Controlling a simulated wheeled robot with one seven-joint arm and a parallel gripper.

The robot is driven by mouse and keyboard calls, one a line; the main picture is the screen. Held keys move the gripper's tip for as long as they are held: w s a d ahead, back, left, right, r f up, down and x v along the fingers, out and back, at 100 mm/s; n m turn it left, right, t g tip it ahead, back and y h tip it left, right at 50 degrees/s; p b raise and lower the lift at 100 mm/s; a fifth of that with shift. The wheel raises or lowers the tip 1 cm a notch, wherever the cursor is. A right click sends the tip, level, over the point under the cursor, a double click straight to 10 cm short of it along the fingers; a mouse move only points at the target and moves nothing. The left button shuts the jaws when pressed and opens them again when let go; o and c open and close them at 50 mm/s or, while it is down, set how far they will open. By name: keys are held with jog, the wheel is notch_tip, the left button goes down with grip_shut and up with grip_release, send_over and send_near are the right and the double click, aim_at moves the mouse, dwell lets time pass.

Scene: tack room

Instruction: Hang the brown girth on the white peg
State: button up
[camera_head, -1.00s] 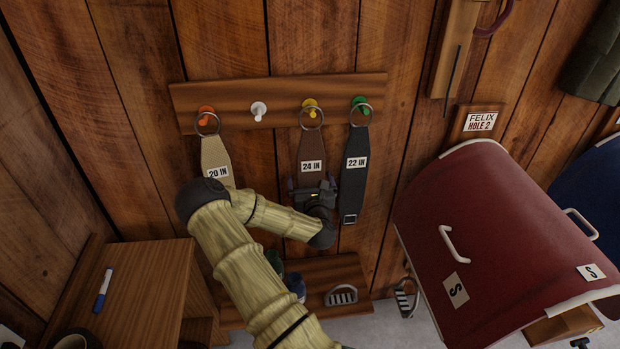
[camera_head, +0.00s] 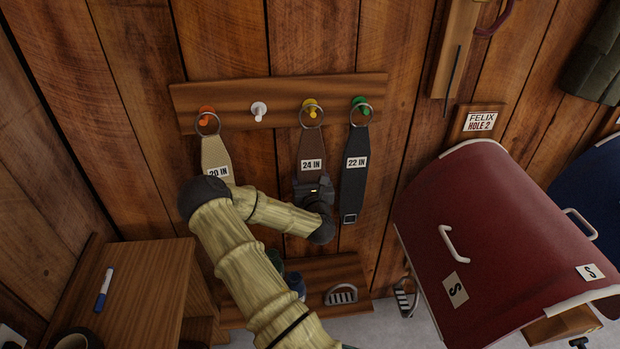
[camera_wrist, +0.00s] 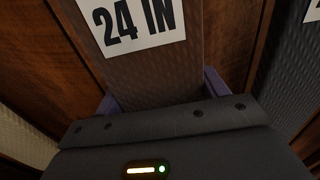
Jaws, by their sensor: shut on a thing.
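The brown girth (camera_head: 311,144) with a "24 IN" label hangs by its ring from the yellow peg (camera_head: 310,105) on the wooden rail. My gripper (camera_head: 314,183) is shut on the girth's strap below the label. In the wrist view the brown strap (camera_wrist: 150,72) runs between the purple fingers of my gripper (camera_wrist: 158,98). The girth's lower end is hidden behind my gripper. The white peg (camera_head: 259,111) is left of the yellow peg and is bare.
A cream girth (camera_head: 214,153) hangs on the orange peg (camera_head: 206,116) and a black girth (camera_head: 354,180) on the green peg (camera_head: 360,104), close beside the brown one. A red saddle-shaped cover (camera_head: 490,230) stands at right. A wooden cabinet (camera_head: 130,275) is at lower left.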

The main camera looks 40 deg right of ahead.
jog(key=shift+r, duration=0.65)
jog(key=v, duration=1)
dwell(1.4)
dwell(0.7)
jog(key=w+a+p, duration=0.5)
jog(key=a, duration=0.6)
jog(key=shift+w+a+p, duration=0.3)
jog(key=shift+a+p, duration=0.05)
jog(key=shift+a, duration=0.05)
jog(key=shift+r, duration=0.1)
